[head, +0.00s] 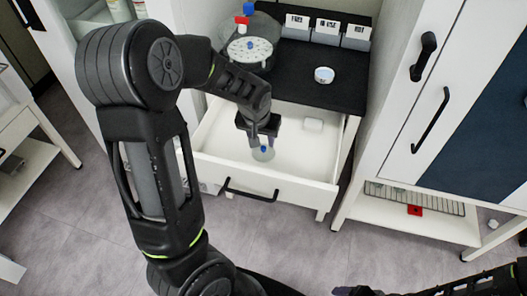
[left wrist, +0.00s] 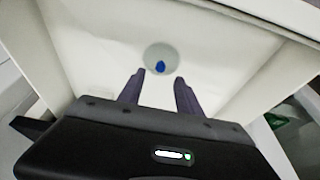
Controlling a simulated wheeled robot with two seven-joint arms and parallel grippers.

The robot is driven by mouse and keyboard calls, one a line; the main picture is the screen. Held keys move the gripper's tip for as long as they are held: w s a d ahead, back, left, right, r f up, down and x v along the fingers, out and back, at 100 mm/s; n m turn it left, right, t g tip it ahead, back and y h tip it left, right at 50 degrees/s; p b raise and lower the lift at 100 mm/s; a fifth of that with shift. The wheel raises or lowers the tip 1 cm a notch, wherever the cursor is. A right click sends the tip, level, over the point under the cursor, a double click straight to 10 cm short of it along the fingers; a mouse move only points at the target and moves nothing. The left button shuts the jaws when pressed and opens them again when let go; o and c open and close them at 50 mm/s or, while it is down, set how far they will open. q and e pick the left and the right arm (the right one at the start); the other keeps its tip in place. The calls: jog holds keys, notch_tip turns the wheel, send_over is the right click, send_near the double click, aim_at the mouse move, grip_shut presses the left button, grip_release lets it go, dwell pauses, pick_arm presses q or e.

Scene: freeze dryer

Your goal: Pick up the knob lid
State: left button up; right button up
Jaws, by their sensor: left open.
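The knob lid (head: 263,154) is a pale, see-through disc with a small blue knob. It lies on the floor of the open white drawer (head: 215,135). My left gripper (head: 261,138) points down into the drawer, right by the lid, and hides part of it. In the left wrist view the lid (left wrist: 161,58) shows whole just beyond the two dark fingertips, with the blue knob lined up with the gap between them. The left fingers (left wrist: 160,78) are apart with nothing between them. My right gripper (head: 352,291) is only partly in view at the bottom edge.
The drawer's front wall with its black handle (head: 250,192) and its side walls surround the left gripper. The black counter (head: 300,75) above holds a small round dish (head: 324,75), several white boxes and a perforated disc (head: 249,49).

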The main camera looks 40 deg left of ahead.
aim_at(263, 148)
pick_arm(q)
jog(key=x, duration=0.5)
jog(key=shift+s+f, duration=0.1)
jog(key=shift+f, duration=0.05)
jog(key=shift+c, duration=0.2)
dwell(0.3)
grip_shut()
